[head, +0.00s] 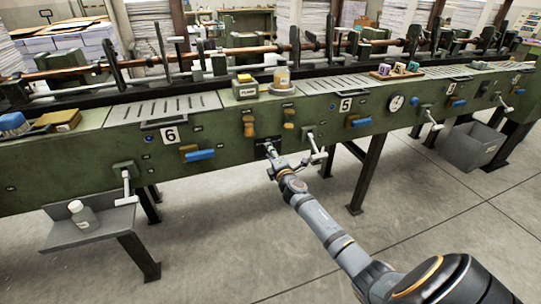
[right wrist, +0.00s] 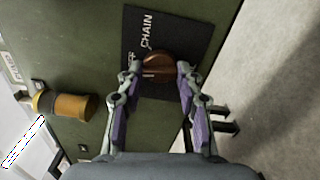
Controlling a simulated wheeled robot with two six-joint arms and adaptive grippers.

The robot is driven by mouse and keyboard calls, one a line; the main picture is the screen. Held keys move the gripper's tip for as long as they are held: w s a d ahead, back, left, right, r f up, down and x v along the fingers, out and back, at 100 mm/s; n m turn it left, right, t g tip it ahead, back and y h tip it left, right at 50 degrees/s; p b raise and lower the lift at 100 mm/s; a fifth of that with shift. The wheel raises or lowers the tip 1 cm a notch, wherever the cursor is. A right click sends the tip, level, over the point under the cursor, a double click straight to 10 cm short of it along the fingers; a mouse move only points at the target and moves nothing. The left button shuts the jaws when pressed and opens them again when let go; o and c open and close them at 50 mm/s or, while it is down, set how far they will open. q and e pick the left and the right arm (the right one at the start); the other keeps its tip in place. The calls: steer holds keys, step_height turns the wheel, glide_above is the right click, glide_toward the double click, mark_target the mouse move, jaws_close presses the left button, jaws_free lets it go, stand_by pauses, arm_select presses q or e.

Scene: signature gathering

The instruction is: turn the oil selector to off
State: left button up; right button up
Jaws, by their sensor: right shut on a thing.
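The oil selector is a round brown knob (right wrist: 157,68) on a black plate (right wrist: 190,35) lettered CHAIN, on the green machine's front. A pale line marks the knob's face; other lettering beside the left finger is partly covered, so I cannot read the setting. My right gripper (right wrist: 155,76) is shut on the knob, one finger on each side. In the head view the right gripper (head: 271,160) is at the dark plate (head: 265,147) below the yellow handles, and the knob is hidden there. My left gripper is not in view.
A yellow handle (right wrist: 72,106) sticks out left of the plate in the wrist view. In the head view, a white crank (head: 317,152) stands close right of the gripper and a blue handle (head: 200,155) to its left. The floor (head: 230,230) in front is clear.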

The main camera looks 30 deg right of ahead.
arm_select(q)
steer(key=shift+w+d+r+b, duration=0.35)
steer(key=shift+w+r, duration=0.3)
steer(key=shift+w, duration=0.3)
arm_select(e)
steer(key=shift+m, duration=1)
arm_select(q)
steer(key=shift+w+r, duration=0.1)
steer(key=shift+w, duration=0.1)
arm_select(e)
steer(key=o, duration=1.1)
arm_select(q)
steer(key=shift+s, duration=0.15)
arm_select(e)
steer(key=shift+o, duration=0.2)
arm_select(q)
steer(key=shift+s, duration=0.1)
arm_select(e)
steer(key=shift+s, duration=0.1)
